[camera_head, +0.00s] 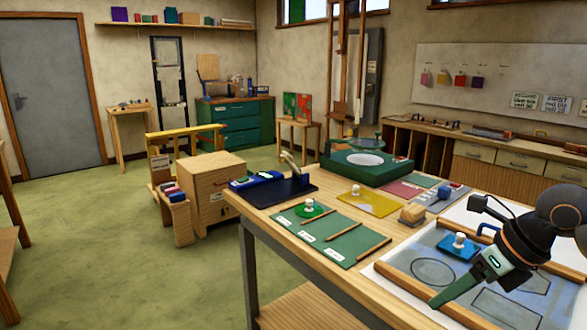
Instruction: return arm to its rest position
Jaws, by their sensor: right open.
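My right arm comes in from the right edge over the workbench (268,212). Its right gripper (445,295) is open, with its green fingers pointing down and left above the grey pattern board (420,258). No object shows between the fingers. A blue piece with a white knob (452,252) lies on the board, just left of the gripper. Part of the board is hidden by my arm. My left gripper is not in view.
A green sorting mat (318,238) with wooden strips lies left of the board. Floor (110,235) at left is largely clear.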

